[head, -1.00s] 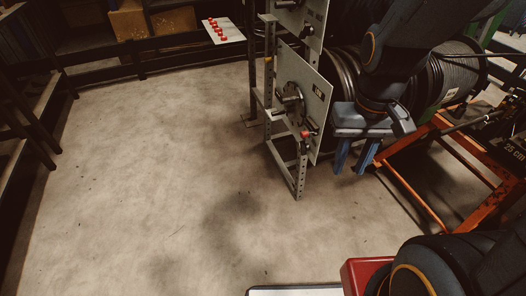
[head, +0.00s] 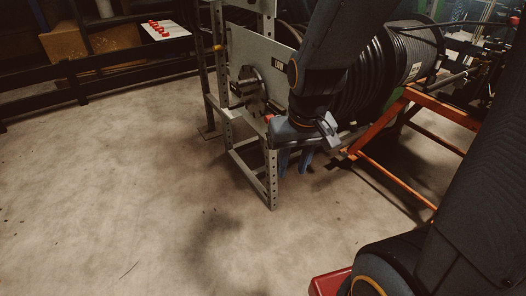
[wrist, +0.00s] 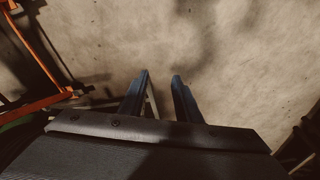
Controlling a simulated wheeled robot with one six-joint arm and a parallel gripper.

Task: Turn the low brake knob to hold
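A large black hose reel (head: 378,75) on an orange frame (head: 385,125) stands close behind and right of my arm. The perforated frame's front leg (head: 271,180) is near my fingers. A white board with red pieces (head: 165,31) is at the back. The left floor is clear.

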